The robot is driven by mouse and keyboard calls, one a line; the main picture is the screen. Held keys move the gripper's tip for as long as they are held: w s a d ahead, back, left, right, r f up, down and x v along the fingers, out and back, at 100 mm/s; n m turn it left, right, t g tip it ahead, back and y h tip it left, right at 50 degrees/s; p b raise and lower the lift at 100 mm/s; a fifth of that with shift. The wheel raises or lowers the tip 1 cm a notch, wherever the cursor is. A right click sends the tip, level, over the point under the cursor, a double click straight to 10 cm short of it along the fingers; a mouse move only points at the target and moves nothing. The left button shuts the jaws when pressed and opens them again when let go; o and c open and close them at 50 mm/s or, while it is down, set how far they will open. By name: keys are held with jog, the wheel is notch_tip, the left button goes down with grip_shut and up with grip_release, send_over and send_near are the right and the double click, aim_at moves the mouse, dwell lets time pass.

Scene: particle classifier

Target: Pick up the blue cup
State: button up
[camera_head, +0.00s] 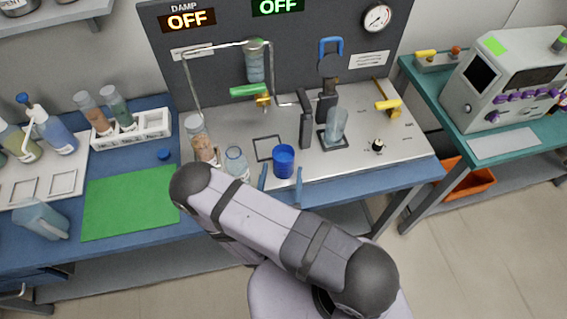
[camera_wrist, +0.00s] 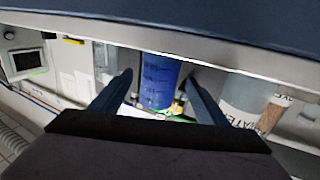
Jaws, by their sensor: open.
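The blue cup (camera_head: 284,162) stands upright on the steel work plate near its front edge. In the wrist view the blue cup (camera_wrist: 159,80) is upside down in the picture, between the two fingers. My gripper (camera_head: 281,187) is open, with one blue finger to each side in front of the cup. In the wrist view my gripper (camera_wrist: 158,82) shows both fingers apart, with gaps between them and the cup. My arm hides part of the gripper in the head view.
A clear beaker (camera_head: 236,163) stands just left of the cup, and a brown-filled bottle (camera_head: 198,138) is beyond it. A dark stand with a clear flask (camera_head: 336,124) is behind right. A wire frame rises at the back left. The plate right of the cup is fairly clear.

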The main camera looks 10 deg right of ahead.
aim_at(282, 171)
jog(key=shift+x, duration=2.15)
jog(key=shift+c, duration=0.6)
jog(key=c, duration=1.2)
jog(key=shift+o, duration=0.2)
jog(key=shift+r, duration=0.2)
notch_tip(282, 171, up, 10)
jog(key=b, duration=0.1)
jog(key=shift+f, duration=0.25)
